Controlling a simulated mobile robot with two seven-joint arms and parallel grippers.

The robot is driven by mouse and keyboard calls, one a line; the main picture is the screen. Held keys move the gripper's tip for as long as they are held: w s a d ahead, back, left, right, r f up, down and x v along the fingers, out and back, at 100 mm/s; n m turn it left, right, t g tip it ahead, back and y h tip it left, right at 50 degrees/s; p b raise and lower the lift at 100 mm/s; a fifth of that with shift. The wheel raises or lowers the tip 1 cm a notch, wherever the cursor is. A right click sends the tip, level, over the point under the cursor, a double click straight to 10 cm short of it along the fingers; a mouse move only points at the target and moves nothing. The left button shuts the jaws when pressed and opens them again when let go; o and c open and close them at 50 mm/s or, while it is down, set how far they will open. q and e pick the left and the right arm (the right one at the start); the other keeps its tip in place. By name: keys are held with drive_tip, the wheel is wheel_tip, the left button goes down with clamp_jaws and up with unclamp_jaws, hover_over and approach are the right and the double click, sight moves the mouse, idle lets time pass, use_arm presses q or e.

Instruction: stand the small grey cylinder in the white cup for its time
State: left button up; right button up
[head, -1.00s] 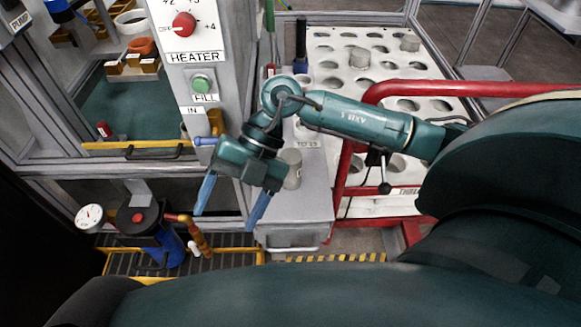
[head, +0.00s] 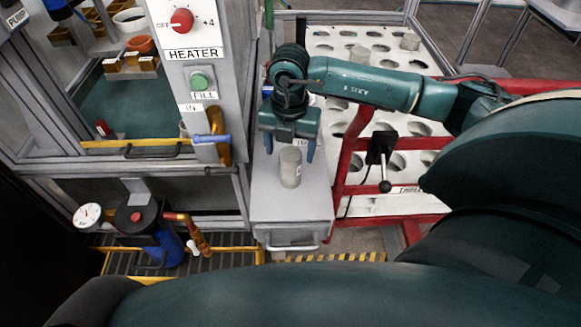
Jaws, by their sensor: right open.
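A small grey cylinder (head: 291,169) stands upright on the grey top of a drawer unit (head: 312,205). My right gripper (head: 289,148) is open and points downward, with one blue finger to each side of the cylinder's top in the picture. Its fingers look slightly behind the cylinder; I cannot tell if they touch it. A white round vessel (head: 131,19) with a dark inside sits in the enclosure at the upper left; I cannot tell whether it is the white cup. My left gripper is not in view.
A panel with a red heater knob (head: 182,20) and a green fill button (head: 199,82) stands left of my right gripper. A white rack with holes (head: 335,46) and a red rail (head: 352,150) lie to the right. A black lever (head: 382,160) stands beside the rail.

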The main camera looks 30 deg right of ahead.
wheel_tip(320, 180, down, 5)
idle(0.3)
drive_tip(key=shift+c, duration=0.4)
drive_tip(key=shift+d+r, duration=0.1)
drive_tip(key=c, duration=1.4)
